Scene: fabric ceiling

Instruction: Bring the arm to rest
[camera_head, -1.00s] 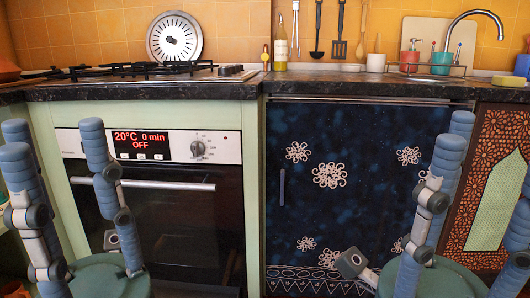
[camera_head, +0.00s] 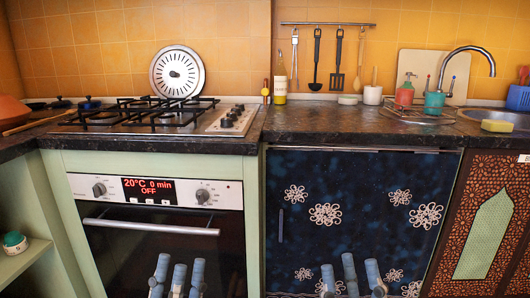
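My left gripper (camera_head: 179,268) shows at the bottom edge, in front of the oven. Its blue fingers point up and stand apart, with nothing between them. My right gripper (camera_head: 349,268) is also at the bottom edge, in front of the dark blue floral cabinet door (camera_head: 352,222). Its blue fingers are likewise spread and empty. The rest of both arms is below the picture.
The oven (camera_head: 160,240) has a bar handle (camera_head: 150,226). Above are a gas hob (camera_head: 150,117) and dark countertop (camera_head: 330,126). Cups and a soap dispenser (camera_head: 405,90) stand by the sink. An open shelf (camera_head: 25,262) is at left.

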